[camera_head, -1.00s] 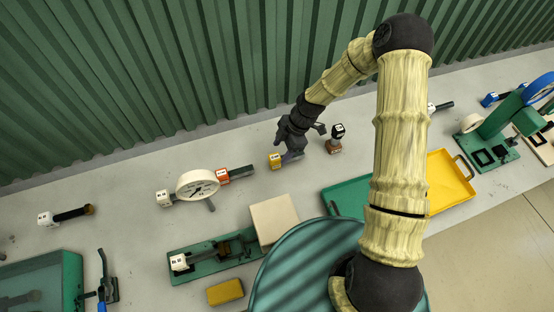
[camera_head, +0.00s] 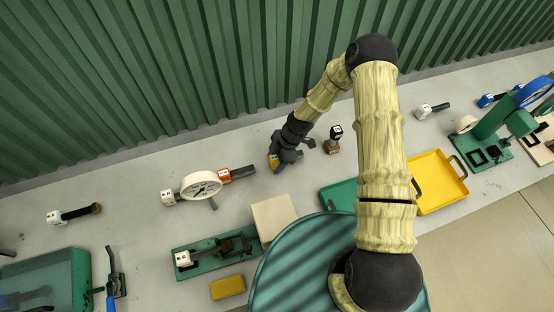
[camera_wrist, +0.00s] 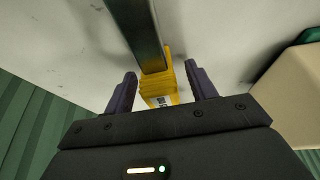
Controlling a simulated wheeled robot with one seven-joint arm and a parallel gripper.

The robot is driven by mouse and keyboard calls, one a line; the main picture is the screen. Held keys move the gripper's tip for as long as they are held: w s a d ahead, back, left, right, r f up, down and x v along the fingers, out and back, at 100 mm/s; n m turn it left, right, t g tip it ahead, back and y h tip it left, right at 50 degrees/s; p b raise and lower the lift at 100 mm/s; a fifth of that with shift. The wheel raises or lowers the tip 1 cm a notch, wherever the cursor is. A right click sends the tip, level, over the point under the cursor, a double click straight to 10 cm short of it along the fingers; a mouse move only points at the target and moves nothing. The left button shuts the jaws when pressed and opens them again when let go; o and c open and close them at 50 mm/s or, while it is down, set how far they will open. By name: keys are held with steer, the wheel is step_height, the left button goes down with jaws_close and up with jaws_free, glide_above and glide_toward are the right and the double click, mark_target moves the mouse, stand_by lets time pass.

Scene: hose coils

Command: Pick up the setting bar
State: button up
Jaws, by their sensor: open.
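A grey metal bar (camera_wrist: 147,36) with a yellow labelled end (camera_wrist: 158,91), probably the setting bar, lies on the grey worktop. In the head view my gripper covers most of it, and only a bit of the yellow end (camera_head: 273,159) shows. My gripper (camera_head: 282,165) is low over it. In the wrist view my gripper's two fingers (camera_wrist: 161,84) are apart, one on each side of the yellow end, with a gap visible on both sides. The bar runs away from the fingers toward the top of the picture.
A red-ended bar (camera_head: 240,173) and a white dial gauge (camera_head: 202,187) lie to the left. A small black-topped stamp-like piece (camera_head: 334,141) stands close on the right. A beige block (camera_head: 275,217) and a yellow tray (camera_head: 437,186) are nearer. A green corrugated wall (camera_head: 200,60) rises behind.

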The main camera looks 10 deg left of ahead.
steer(key=shift+f, duration=0.2)
stand_by(0.4)
steer(key=shift+a, duration=0.1)
jaws_close()
